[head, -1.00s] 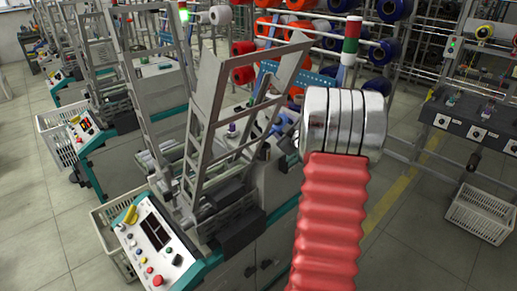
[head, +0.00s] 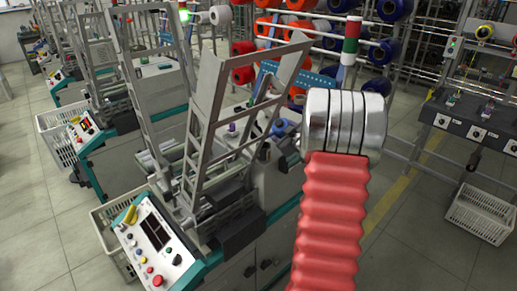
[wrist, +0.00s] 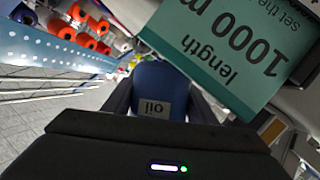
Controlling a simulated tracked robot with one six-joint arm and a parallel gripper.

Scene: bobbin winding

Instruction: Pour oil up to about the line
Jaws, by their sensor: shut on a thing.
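In the wrist view, a blue container (wrist: 160,77) with a pale label reading "oil" is between the two dark fingers of my gripper (wrist: 160,98), which is shut on it. Its far end and spout are hidden, and its tilt cannot be told. In the head view, my red and silver arm reaches toward the nearest winding machine (head: 255,205), and my gripper cannot be made out. A small blue shape (head: 280,127) shows left of the arm; I cannot tell whether it is the oil container. No fill line or oil level is visible.
A teal sign (wrist: 232,45) reading "length 1000 m" is close by in the wrist view. The machine has a tall grey frame (head: 196,125) and a control panel (head: 155,240). Spool racks (head: 330,30) stand behind. A white crate (head: 480,213) is on the floor at right.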

